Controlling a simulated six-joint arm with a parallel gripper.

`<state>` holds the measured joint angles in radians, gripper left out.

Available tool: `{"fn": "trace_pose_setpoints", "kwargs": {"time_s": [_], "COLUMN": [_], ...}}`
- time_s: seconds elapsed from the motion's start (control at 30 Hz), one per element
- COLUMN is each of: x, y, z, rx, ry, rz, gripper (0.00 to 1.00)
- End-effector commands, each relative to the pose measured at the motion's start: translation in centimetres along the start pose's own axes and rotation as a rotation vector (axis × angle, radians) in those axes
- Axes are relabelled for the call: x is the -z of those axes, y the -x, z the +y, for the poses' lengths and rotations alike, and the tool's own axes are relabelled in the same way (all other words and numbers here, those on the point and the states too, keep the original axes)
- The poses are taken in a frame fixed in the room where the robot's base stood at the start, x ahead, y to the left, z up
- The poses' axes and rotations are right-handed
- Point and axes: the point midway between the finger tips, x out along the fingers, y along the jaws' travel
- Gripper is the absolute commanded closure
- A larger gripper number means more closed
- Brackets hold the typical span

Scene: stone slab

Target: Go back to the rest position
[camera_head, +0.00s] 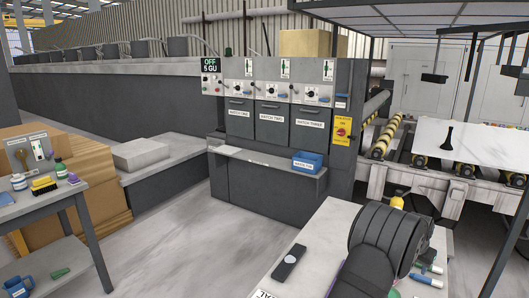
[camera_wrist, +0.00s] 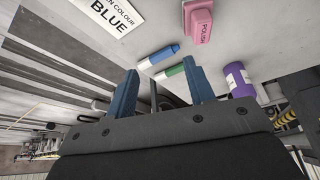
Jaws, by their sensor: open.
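My gripper (camera_wrist: 162,88) shows in the wrist view with its two blue fingers apart and nothing between them. In that view, a blue-capped marker (camera_wrist: 158,56) and a green-capped marker (camera_wrist: 173,72) lie beyond the fingertips. A pink block marked POLISH (camera_wrist: 198,22) and a purple cylinder (camera_wrist: 239,80) are to the right. In the head view my dark arm reaches over the pale worktop (camera_head: 335,222) at the lower right. The gripper's fingers cannot be made out there.
A black handheld object (camera_head: 289,262) lies on the worktop, with a yellow bottle (camera_head: 397,203) at its far side. A white slab (camera_head: 485,143) rests on rollers at right. A grey control cabinet (camera_head: 270,140) stands behind; a side table (camera_head: 40,205) stands left. Open floor lies between.

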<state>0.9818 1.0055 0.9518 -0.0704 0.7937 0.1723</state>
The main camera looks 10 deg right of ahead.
Motion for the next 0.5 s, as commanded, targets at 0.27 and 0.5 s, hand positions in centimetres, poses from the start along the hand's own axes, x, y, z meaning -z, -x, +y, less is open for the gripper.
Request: {"fn": "trace_pose_setpoints", "kwargs": {"time_s": [0.27,0.5], "x": [-2.7,-5.5], "y": [1.4,2.6], "z": [-4.8,-8.6], "rx": [0.034,0.064], "ry": [0.081,0.15], "rz": [0.001,-0.001], "gripper": [0.51,0.51]}}
